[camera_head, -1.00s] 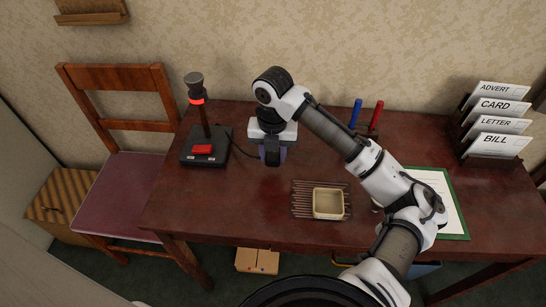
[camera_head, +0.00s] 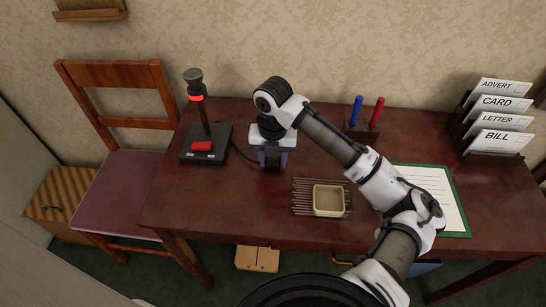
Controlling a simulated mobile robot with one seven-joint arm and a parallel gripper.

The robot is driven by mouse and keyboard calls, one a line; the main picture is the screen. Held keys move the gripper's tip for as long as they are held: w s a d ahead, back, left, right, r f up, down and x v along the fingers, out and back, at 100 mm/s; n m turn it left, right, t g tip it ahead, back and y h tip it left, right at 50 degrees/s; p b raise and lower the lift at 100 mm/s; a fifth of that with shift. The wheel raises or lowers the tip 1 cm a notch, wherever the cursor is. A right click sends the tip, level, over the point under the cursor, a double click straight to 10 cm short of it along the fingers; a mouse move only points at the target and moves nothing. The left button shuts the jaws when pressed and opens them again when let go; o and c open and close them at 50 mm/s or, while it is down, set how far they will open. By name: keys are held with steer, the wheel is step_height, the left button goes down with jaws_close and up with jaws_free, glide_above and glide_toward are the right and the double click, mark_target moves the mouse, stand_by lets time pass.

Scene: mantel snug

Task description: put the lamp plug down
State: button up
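My gripper (camera_head: 273,160) points down over the left half of the dark red table, right of the lamp. A dark block, which looks like the lamp plug (camera_head: 272,156), is between its fingers. The lamp's dark cord (camera_head: 243,153) runs to it from the lamp base. The lamp (camera_head: 205,125) stands upright on a black base with a red button and a glowing red ring near its top. I cannot tell whether the plug touches the table (camera_head: 240,205), as the fingertips are small and partly dark.
A slatted mat (camera_head: 301,197) with a cream dish (camera_head: 328,200) lies in front of my gripper. A holder with blue and red pens (camera_head: 361,130), a green-edged clipboard (camera_head: 455,203) and a letter rack (camera_head: 497,125) are to the right. Table left of the mat is clear.

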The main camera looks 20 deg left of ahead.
mark_target(273, 161)
steer(key=o, duration=0.3)
steer(key=shift+r, duration=0.15)
steer(key=shift+r+p, duration=0.3)
steer(key=shift+p, duration=0.05)
step_height(273, 161, up, 12)
steer(key=shift+r+b, duration=0.2)
steer(key=shift+b, duration=0.15)
steer(key=shift+s, duration=0.1)
